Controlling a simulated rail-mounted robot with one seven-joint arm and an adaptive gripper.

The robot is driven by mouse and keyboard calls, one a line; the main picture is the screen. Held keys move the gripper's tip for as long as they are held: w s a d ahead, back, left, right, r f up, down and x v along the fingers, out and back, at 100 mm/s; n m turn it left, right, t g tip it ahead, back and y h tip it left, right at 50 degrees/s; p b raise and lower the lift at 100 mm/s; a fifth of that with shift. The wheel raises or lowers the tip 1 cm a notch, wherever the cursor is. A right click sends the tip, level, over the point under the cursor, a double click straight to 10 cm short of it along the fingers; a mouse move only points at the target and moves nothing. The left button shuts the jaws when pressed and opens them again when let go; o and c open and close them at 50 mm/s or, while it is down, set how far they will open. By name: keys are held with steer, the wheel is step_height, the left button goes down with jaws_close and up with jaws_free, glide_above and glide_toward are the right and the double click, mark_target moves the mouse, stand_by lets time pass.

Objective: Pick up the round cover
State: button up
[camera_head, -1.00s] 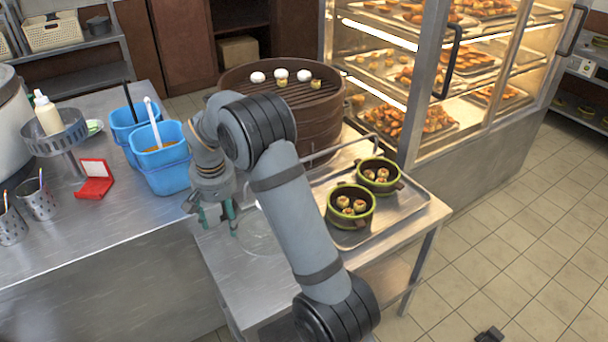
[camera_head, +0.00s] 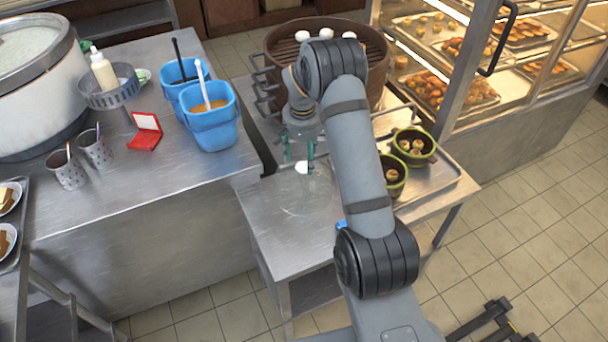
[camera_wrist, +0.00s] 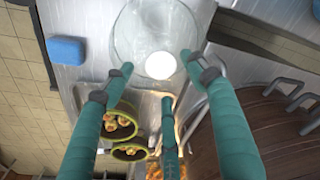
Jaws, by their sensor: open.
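The round cover (camera_head: 306,200) is a clear glass lid with a white ball knob, lying flat on the steel side table (camera_head: 262,218). In the wrist view the lid (camera_wrist: 130,38) is at the top, with its knob (camera_wrist: 160,66) right of centre. My gripper (camera_head: 299,160) is open and empty over the knob side of the lid. In the wrist view its green fingers (camera_wrist: 156,72) spread around the knob, apart from it as far as I can see. The height between fingertips and knob is hard to tell.
Two green pots (camera_head: 413,146) with food stand on a tray (camera_head: 440,178) right of my arm. A large brown steamer (camera_head: 345,75) stands behind. Blue containers (camera_head: 211,130) and a red box (camera_head: 145,131) are on the left counter. A blue block (camera_wrist: 67,50) lies beside the lid.

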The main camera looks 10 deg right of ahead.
mark_target(303, 167)
step_height(303, 167, down, 3)
steer(key=shift+w+f, duration=0.15)
steer(key=shift+f, duration=0.05)
steer(key=shift+a, duration=0.1)
steer(key=shift+c, duration=1.3)
steer(key=c, duration=1.1)
jaws_close()
